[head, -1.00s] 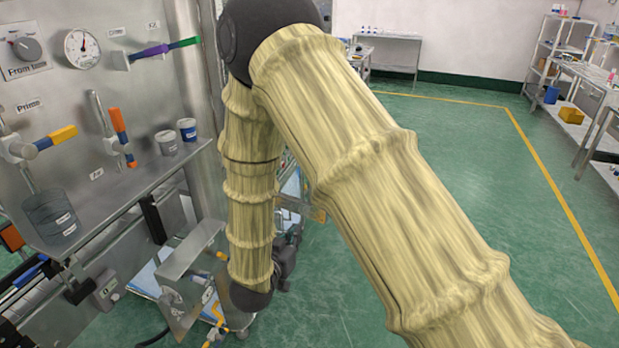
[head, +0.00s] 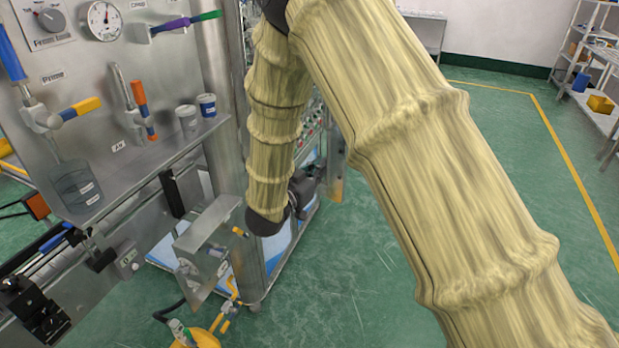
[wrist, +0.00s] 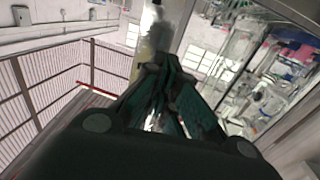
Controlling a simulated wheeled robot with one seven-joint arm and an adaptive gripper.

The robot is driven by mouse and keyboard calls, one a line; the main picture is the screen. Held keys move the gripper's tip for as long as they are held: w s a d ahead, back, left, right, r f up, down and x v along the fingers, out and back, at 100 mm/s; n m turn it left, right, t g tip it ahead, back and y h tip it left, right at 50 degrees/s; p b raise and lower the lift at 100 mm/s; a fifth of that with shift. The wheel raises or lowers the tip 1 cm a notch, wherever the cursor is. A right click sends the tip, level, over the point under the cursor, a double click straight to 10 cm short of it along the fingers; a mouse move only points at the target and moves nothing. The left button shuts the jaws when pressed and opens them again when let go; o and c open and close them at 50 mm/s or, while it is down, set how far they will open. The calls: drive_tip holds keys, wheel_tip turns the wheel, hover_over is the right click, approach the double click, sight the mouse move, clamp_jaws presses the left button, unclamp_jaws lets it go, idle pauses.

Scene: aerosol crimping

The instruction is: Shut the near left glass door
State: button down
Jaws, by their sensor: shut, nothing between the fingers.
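My gripper (head: 305,186) shows as a small dark shape at the end of my sleeved arm, beside the machine's metal frame. In the wrist view my gripper (wrist: 158,72) has its dark green fingers drawn together at the tips, with nothing between them. A framed clear pane (wrist: 238,75) fills the right of the wrist view, with machine parts visible through or behind it. It may be the near left glass door; I cannot tell how far it stands open or whether the fingers touch it. In the head view my arm hides most of that area.
A steel panel with a gauge (head: 103,20), valves and a shelf (head: 150,160) stands on the left.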

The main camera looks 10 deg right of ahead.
sight(333, 156)
drive_tip(key=shift+x, duration=2.4)
drive_tip(key=shift+d, duration=0.1)
